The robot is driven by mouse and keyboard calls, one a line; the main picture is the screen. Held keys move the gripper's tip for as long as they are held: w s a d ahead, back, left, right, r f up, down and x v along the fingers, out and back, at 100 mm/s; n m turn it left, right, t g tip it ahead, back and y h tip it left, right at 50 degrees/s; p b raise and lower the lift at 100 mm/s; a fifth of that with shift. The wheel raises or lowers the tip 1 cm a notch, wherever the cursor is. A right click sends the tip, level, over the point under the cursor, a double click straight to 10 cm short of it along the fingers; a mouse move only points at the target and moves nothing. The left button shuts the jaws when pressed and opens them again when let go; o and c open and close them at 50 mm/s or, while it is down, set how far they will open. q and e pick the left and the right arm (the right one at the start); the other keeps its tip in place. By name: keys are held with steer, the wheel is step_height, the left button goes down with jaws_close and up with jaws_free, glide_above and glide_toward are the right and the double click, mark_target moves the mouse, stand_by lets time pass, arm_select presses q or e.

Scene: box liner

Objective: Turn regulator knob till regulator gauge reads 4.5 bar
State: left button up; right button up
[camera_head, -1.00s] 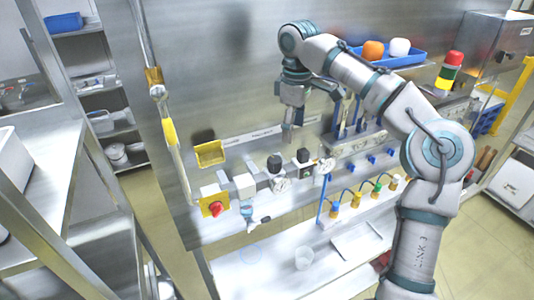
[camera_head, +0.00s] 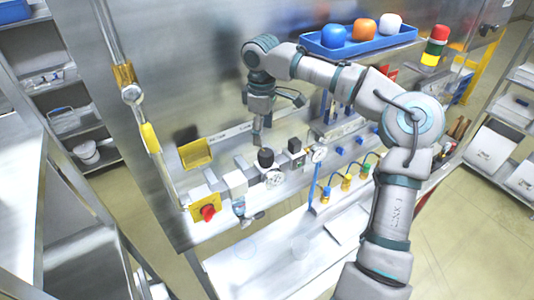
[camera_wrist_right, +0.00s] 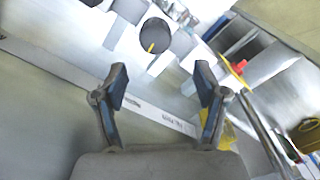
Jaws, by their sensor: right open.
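The black regulator knob (camera_head: 266,158) stands on top of the regulator in the row of fittings along the panel. The round white regulator gauge (camera_head: 274,179) sits just below it, too small to read. My right gripper (camera_head: 258,138) points down just above and behind the knob. In the right wrist view the open, empty gripper (camera_wrist_right: 162,84) has its two fingers apart, and the black knob (camera_wrist_right: 154,36) with a yellow mark lies beyond the fingertips, not between them. My left gripper is not in view.
A red knob on a yellow plate (camera_head: 207,212) is at the left of the row. A second gauge (camera_head: 318,153) is at the right. A blue tray (camera_head: 350,46) with coloured objects stands above.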

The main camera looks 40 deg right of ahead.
mark_target(264, 152)
steer(key=f, duration=0.2)
steer(key=a+f, duration=0.1)
steer(key=f, duration=0.2)
steer(key=shift+w+a+f, duration=0.2)
steer(key=shift+w+f, duration=0.05)
steer(key=shift+f, duration=0.15)
steer(key=shift+s+d+f, duration=0.1)
steer(key=shift+d+f, duration=0.8)
steer(key=shift+f, duration=0.25)
steer(key=shift+d+f, duration=0.4)
steer(key=shift+d, duration=0.2)
steer(key=shift+d+f, duration=0.35)
steer(key=shift+d, duration=0.2)
steer(key=shift+a, duration=0.15)
steer(key=shift+a+r, duration=0.1)
steer(key=shift+a, duration=0.25)
steer(key=shift+c, duration=0.2)
steer(key=shift+a+r, duration=0.15)
steer(key=shift+a, duration=0.75)
steer(key=c, duration=1.1)
steer(key=shift+d, duration=0.35)
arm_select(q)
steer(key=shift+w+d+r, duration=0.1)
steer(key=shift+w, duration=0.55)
